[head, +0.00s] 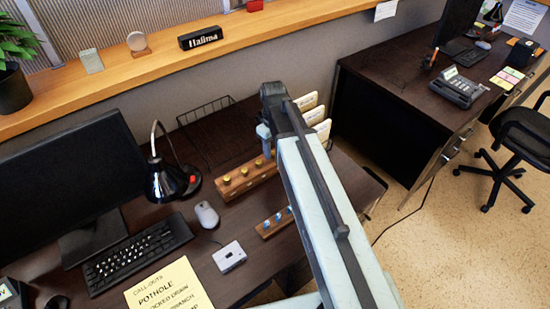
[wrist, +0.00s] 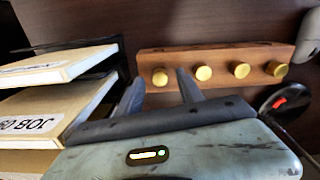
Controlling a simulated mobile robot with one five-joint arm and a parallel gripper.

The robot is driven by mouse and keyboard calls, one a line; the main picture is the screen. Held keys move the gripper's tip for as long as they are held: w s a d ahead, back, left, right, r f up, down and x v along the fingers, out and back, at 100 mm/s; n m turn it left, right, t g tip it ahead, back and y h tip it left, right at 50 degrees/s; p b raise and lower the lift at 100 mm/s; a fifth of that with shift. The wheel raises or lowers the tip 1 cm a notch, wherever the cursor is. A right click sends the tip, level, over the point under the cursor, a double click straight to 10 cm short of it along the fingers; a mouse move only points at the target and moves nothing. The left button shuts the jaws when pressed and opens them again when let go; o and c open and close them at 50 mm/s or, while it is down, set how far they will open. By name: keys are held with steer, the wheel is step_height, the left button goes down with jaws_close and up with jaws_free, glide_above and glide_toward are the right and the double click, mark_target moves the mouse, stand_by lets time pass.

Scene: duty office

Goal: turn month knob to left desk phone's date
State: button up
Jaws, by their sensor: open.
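A wooden block (head: 250,180) with a row of several brass knobs stands on the left desk; the block also shows in the wrist view (wrist: 222,58). No month label is readable. My gripper (head: 265,142) is over the block's right end in the head view. In the wrist view my gripper (wrist: 160,82) is open, its fingers on either side of the leftmost brass knob (wrist: 160,77). I cannot tell whether they touch it. The left desk phone (head: 8,292) shows only partly at the lower left edge; its screen is too small to read.
Job folders (wrist: 65,95) stand close beside my gripper. A black lamp (head: 168,180) with a red button is near the block's other end. A second wooden block (head: 272,224) with blue tops lies in front. Another phone (head: 458,88) is on the right desk.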

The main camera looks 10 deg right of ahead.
steer(key=shift+f, duration=0.65)
steer(key=shift+r, duration=0.15)
